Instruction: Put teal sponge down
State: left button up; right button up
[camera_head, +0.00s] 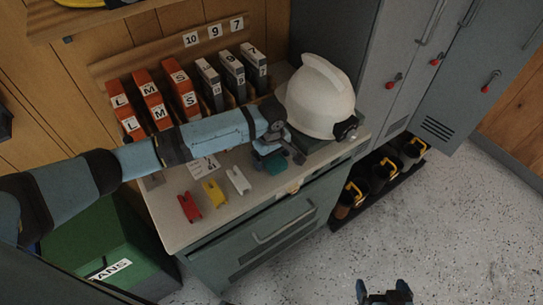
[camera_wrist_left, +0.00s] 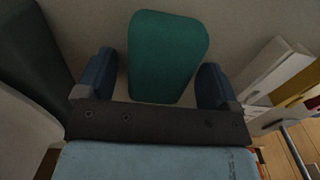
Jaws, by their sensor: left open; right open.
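The teal sponge (camera_head: 275,163) lies on the light top of the cabinet (camera_head: 174,231), near its front edge. My left gripper (camera_head: 283,152) is above it with the arm reaching in from the left. In the left wrist view the sponge (camera_wrist_left: 168,55) shows between the two blue fingers of the open left gripper (camera_wrist_left: 158,80), with a gap visible on each side. My right gripper (camera_head: 385,292) is open and empty at the bottom of the head view, over the floor.
A white helmet (camera_head: 318,96) stands right beside my left gripper. Red (camera_head: 189,207), yellow (camera_head: 215,194) and white (camera_head: 238,181) small pieces lie left of the sponge. Orange (camera_head: 152,99) and grey binders (camera_head: 232,75) stand behind. Grey lockers (camera_head: 403,70) are at right.

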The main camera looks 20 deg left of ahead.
pick_arm(q)
notch_tip(320, 180, up, 12)
pick_arm(e)
jog(key=shift+f, duration=0.3)
dwell(0.5)
